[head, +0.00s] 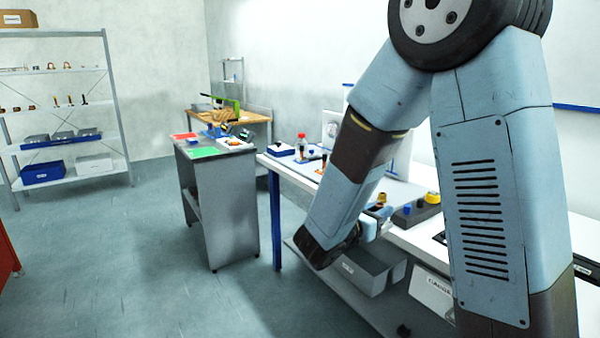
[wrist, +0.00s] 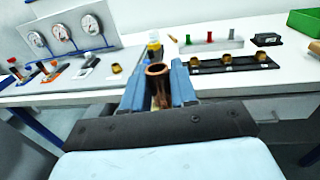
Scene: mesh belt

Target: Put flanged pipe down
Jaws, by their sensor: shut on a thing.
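The flanged pipe (wrist: 158,78) is a copper-brown tube with a round open rim, seen in the wrist view. My gripper (wrist: 159,92) is shut on it, with one blue-grey finger on each side. The pipe's rim points up toward the camera, and its lower part is partly hidden between the fingers. Behind it in that view is the white bench top (wrist: 110,88); whether the pipe touches the bench cannot be told. In the head view my arm reaches down to the bench edge and hides most of my gripper.
On the bench are a panel with round gauges (wrist: 62,32), a black rack (wrist: 228,63) with brass fittings, a white block (wrist: 208,43) with coloured pegs, and a green bin (wrist: 304,22). A grey cabinet (head: 222,205) stands to the left. Grey boxes (head: 368,270) sit below the bench.

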